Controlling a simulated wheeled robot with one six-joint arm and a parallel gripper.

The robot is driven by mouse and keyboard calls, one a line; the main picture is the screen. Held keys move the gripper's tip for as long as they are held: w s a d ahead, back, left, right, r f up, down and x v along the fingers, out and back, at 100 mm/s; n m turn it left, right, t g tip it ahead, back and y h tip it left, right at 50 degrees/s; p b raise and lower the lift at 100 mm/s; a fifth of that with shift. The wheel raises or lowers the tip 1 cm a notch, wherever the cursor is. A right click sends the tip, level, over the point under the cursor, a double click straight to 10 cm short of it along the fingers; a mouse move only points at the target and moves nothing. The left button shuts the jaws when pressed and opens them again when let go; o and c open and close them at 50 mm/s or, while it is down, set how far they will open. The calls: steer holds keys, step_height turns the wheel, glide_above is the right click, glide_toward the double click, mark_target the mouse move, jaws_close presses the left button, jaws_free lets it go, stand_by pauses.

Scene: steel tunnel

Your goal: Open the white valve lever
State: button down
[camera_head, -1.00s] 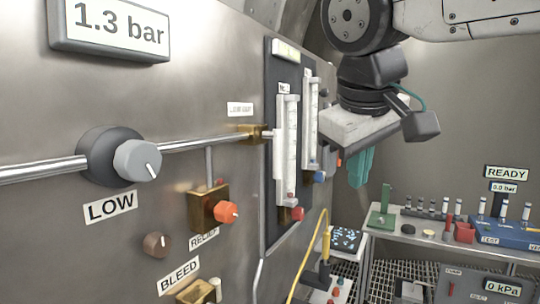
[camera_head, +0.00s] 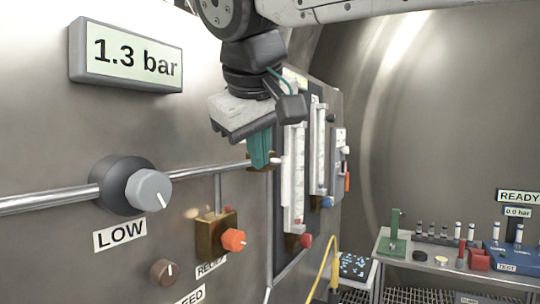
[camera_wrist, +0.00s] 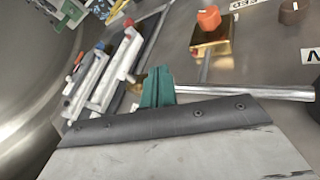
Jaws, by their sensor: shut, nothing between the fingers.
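My gripper has green fingers (camera_head: 260,149), closed together and empty, pointing down in front of the wall panel. In the head view they overlap the brass fitting at the right end of the steel pipe (camera_head: 205,172), left of the flow meters. The wrist view also shows the fingers (camera_wrist: 157,86) near the pipe (camera_wrist: 245,93) and the brass fitting. I cannot tell whether they touch it.
Two white flow meters (camera_head: 295,175) stand right of the fingers. A LOW knob (camera_head: 148,188), an orange relief knob (camera_head: 233,240) and a brown knob (camera_head: 164,272) are on the wall. A pressure display (camera_head: 130,52) hangs above. A bench (camera_head: 440,262) stands at right.

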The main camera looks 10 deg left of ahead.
steer(key=w+d+f, duration=0.1)
steer(key=w+f, duration=0.5)
steer(key=w, duration=0.2)
steer(key=shift+d+f, duration=0.15)
steer(key=shift+d, duration=0.05)
steer(key=shift+a, duration=0.1)
steer(key=shift+f, duration=0.1)
